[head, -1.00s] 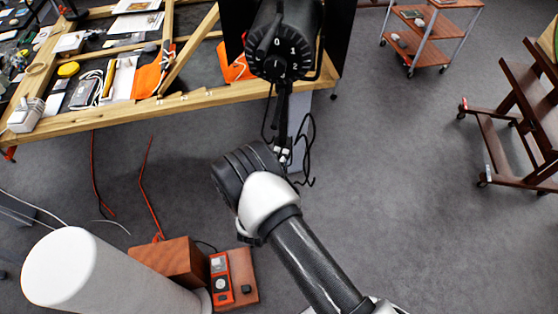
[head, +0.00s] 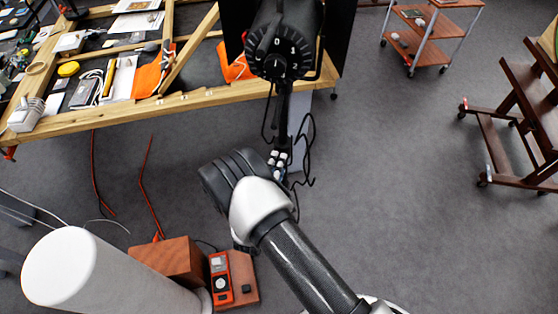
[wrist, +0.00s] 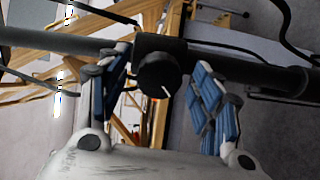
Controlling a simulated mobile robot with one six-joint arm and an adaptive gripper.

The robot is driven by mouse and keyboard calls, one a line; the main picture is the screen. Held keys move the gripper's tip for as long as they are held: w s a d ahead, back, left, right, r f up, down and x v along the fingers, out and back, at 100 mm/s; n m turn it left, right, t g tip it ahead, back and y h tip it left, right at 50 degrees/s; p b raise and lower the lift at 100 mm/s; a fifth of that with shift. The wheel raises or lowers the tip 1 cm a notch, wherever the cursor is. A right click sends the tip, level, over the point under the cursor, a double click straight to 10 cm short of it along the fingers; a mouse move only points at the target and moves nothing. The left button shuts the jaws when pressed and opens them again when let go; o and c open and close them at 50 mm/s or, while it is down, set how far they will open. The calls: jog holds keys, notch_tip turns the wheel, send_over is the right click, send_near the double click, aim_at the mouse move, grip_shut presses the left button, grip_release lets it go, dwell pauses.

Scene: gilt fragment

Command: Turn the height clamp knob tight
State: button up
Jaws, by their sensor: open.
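In the wrist view, a round black knob (wrist: 160,77) with a white line on its face sits on a black collar around a dark bar. The bar crosses the view from left to right. My gripper (wrist: 160,70) is open, with a blue-padded finger on each side of the knob. Gaps show between the knob and both fingers. In the head view, my gripper (head: 278,161) shows only in part beside the dark upright post (head: 283,115), beyond my black and white wrist. I cannot make out the knob there.
A black head with a numbered dial (head: 277,50) tops the post, with loose black cables below. A wooden frame table (head: 180,103) with tools stands at the left. A white cylinder (head: 62,265) and an orange device (head: 220,280) are in front.

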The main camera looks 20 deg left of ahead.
jog(key=s, duration=0.9)
jog(key=shift+s+d+r, duration=0.15)
jog(key=shift+s, duration=0.1)
jog(key=w+d+r+m+g+h+b, duration=0.1)
jog(key=w+d+r+m+g+h, duration=0.15)
jog(key=d+r+h, duration=0.35)
jog(key=w+d+r+m+g+h, duration=0.1)
jog(key=d+r+m+g+h, duration=0.15)
jog(key=d+r, duration=0.35)
jog(key=w+d+r+m+g+h+b, duration=0.15)
jog(key=d+r+m+h, duration=0.25)
jog(key=d, duration=0.4)
jog(key=s+d+r+m+g+y+b, duration=0.2)
jog(key=s+d+r+m+g+y, duration=0.35)
jog(key=s+d+g, duration=0.7)
jog(key=s+a+r+m+t+y+b, duration=0.1)
jog(key=s+r+m+t+y, duration=0.2)
jog(key=s+r+t+y, duration=0.2)
jog(key=s+y, duration=0.1)
jog(key=s, duration=0.2)
jog(key=shift+a+t+y+b, duration=0.25)
jog(key=shift+t+y+b, duration=0.05)
jog(key=shift+t, duration=0.1)
